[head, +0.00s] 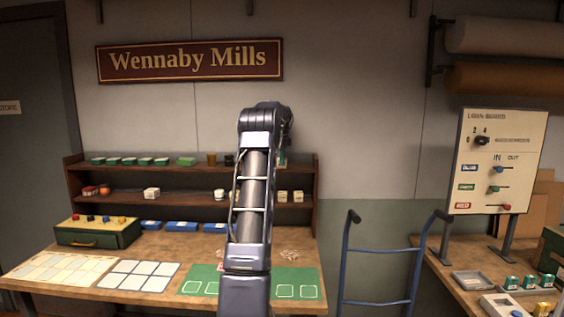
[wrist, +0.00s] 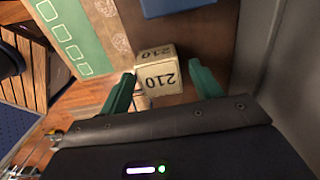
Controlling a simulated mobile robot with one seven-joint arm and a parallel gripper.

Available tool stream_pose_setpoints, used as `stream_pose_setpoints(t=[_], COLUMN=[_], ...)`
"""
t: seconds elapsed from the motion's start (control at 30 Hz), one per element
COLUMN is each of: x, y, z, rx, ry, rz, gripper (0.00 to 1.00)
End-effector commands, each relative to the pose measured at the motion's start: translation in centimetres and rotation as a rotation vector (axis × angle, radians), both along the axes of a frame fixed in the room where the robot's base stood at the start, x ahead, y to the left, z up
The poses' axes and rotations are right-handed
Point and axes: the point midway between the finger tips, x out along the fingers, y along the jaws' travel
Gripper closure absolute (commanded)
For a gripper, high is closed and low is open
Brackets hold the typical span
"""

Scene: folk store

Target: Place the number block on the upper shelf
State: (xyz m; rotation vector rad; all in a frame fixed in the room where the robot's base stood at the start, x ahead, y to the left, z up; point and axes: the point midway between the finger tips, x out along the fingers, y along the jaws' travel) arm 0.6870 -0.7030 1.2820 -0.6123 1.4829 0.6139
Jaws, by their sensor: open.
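The number block (wrist: 158,78) is a cream cube marked "210" on two visible faces. In the wrist view it rests on a brown wooden surface, between and just beyond the green fingertips of my gripper (wrist: 166,84). The fingers are apart, with a clear gap at the right finger; I cannot tell whether the left one touches. Another small pale object (wrist: 142,102) partly shows beside the left finger. In the head view my arm hides the gripper. The upper shelf (head: 120,166) holds green boxes and dark jars; small pale blocks (head: 291,196) stand on the lower shelf (head: 120,203).
The worktable (head: 150,244) holds a green drawer box (head: 98,232), blue trays (head: 183,227), white cards and a green mat (head: 205,281). A blue hand truck (head: 378,272) and a loan board (head: 497,160) stand at right. The upper shelf has bare room left of the jars.

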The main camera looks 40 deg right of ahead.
Motion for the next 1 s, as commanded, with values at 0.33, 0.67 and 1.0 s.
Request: stream_pose_setpoints(t=[0.33,0.67,1.0], x=[0.1,0.1,0.3], y=[0.0,0.0,1.5], z=[6.6,10.6,11.8], rx=[-0.004,-0.003,-0.004], ry=[-0.003,-0.001,-0.009], rz=[0.001,0.001,0.040], gripper=[0.36,0.36,0.36])
